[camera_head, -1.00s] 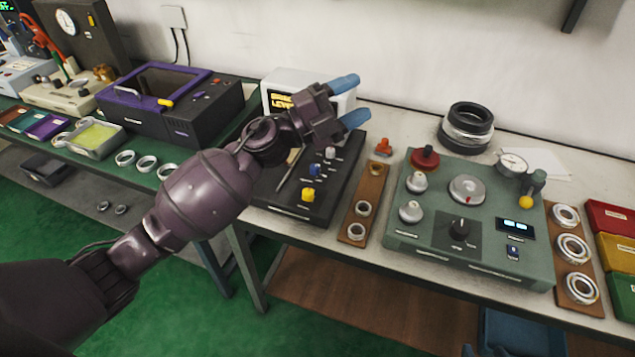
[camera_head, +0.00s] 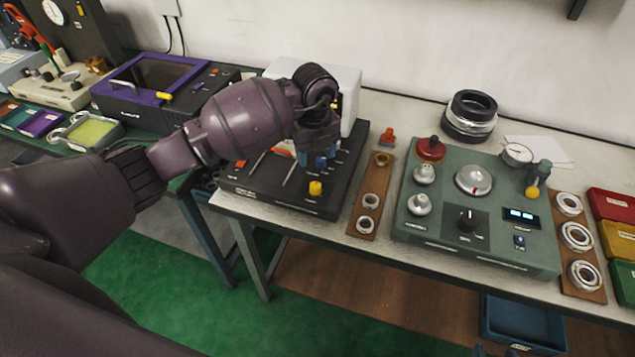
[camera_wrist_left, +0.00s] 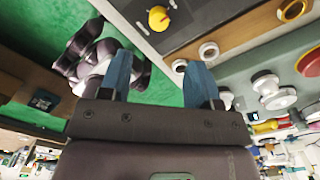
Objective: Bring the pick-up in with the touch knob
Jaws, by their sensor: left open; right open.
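My left gripper (camera_head: 308,150) points down over the black panel (camera_head: 265,190), its blue fingers apart and partly hidden behind my wrist. A blue knob (camera_head: 321,162) and a yellow knob (camera_head: 315,188) stand on the panel close to the fingertips; I cannot tell whether they touch. In the left wrist view the fingers (camera_wrist_left: 160,80) are open with nothing between them, and the yellow knob (camera_wrist_left: 158,18) shows beyond. No label for a pick-up or touch knob is readable. The green instrument (camera_head: 450,235) has a black knob (camera_head: 467,219) and a yellow-ended lever (camera_head: 533,191). My right gripper is not in view.
A white box (camera_head: 345,85) stands behind my gripper. Black and silver rings (camera_head: 470,117) are stacked at the back. A ring board (camera_head: 577,237) and coloured trays (camera_head: 612,245) stand right.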

